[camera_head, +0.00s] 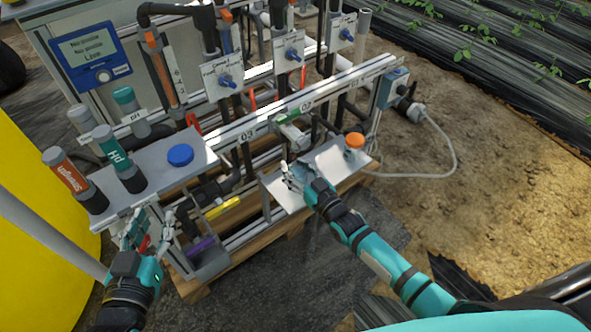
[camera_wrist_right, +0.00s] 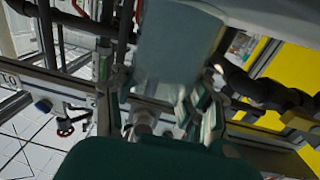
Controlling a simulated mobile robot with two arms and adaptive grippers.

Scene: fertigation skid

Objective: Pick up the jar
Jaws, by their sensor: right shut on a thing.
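My right gripper (camera_head: 298,176) is over the small metal shelf at the front right of the skid. In the right wrist view, its fingers (camera_wrist_right: 165,110) are shut on a pale, translucent jar (camera_wrist_right: 177,52), which fills the upper middle of that view. In the head view the jar is mostly hidden at the fingers and hard to make out. My left gripper (camera_head: 150,228) is at the front left, by the skid's front edge.
An orange-capped container (camera_head: 355,141) stands on the metal shelf (camera_head: 336,153), right of my right gripper. A blue round lid (camera_head: 180,155) and labelled probes, one green (camera_head: 118,160) and one orange (camera_head: 68,175), are on the left plate. Pipes and valves rise behind.

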